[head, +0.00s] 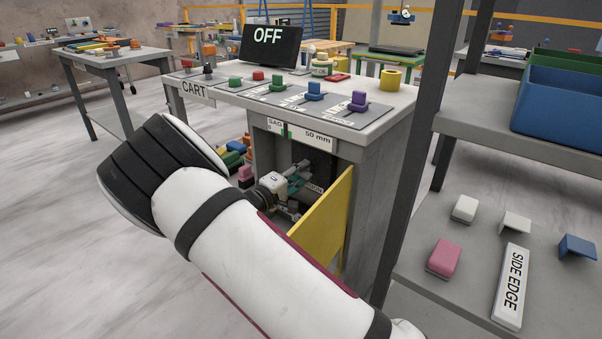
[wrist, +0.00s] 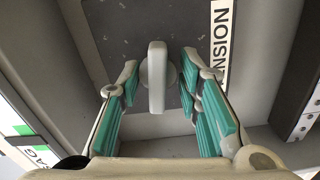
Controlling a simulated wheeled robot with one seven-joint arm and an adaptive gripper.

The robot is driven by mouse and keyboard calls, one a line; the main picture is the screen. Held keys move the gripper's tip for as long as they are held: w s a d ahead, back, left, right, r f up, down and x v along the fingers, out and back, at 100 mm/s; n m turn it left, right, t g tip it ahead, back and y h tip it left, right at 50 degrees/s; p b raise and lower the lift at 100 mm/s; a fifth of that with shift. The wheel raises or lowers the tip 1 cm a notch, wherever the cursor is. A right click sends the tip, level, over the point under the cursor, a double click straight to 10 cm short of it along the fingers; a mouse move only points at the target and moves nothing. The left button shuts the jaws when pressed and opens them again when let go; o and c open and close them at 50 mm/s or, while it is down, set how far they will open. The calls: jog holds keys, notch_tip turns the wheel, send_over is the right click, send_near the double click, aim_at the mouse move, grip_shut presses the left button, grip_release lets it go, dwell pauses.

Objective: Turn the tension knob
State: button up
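The tension knob (wrist: 157,78) is a pale grey upright bar on a round base, set on a dark plate inside the cabinet. A white label (wrist: 219,50) beside it reads "NSION", its start hidden behind a finger. My gripper (head: 300,174) reaches into the open bay of the cart cabinet. In the wrist view, its teal-padded fingers stand on either side of the knob, with a visible gap on each side. The gripper is open and not gripping the knob. In the head view, the knob cannot be made out behind the gripper.
A yellow door (head: 322,222) hangs open to the right of my gripper. The cart top (head: 388,101) carries several coloured knobs and a display (head: 271,46) reading "OFF". A gauge strip (head: 305,136) above the bay reads "SAG" and "50 mm". A grey shelf (head: 478,250) stands right.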

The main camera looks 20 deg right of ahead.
jog(key=v, duration=1.2)
jog(key=shift+r, duration=0.1)
